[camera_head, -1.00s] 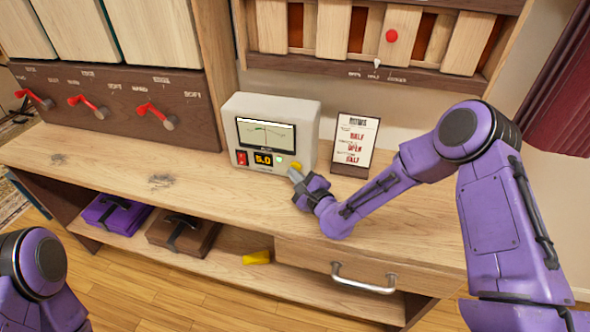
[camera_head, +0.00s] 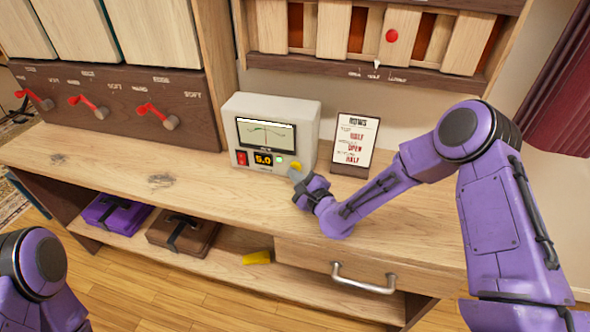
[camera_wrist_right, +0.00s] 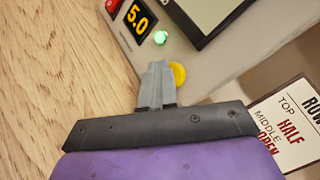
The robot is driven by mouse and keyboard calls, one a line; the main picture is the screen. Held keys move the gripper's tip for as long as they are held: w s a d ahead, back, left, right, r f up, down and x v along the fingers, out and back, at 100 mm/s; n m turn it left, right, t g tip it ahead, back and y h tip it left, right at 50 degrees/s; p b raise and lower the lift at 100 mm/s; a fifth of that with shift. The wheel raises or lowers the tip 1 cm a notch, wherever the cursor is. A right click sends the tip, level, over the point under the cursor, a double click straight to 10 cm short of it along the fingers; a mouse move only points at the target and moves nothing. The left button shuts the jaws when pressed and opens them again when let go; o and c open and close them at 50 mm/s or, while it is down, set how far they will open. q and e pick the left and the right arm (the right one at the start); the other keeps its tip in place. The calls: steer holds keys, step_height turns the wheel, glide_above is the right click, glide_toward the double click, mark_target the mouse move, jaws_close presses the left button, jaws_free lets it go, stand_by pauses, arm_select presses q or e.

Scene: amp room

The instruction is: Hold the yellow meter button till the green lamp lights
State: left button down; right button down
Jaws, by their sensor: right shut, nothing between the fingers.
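My left gripper is out of view.
A red switch (camera_head: 241,158) is left of the readout. A sign card (camera_head: 355,140) stands right of the meter. Red levers (camera_head: 155,112) line the panel at left. The shelf below holds a purple case (camera_head: 115,213), a brown case (camera_head: 183,234) and a yellow object (camera_head: 257,257). The counter's left is clear.

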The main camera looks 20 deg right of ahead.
steer(key=shift+s, duration=0.1)
steer(key=shift+s+a, duration=0.55)
steer(key=shift+s, duration=0.15)
steer(key=shift+s+a, duration=0.7)
steer(key=shift+s, duration=0.35)
steer(key=shift+s+a, duration=0.7)
steer(key=shift+s, duration=0.3)
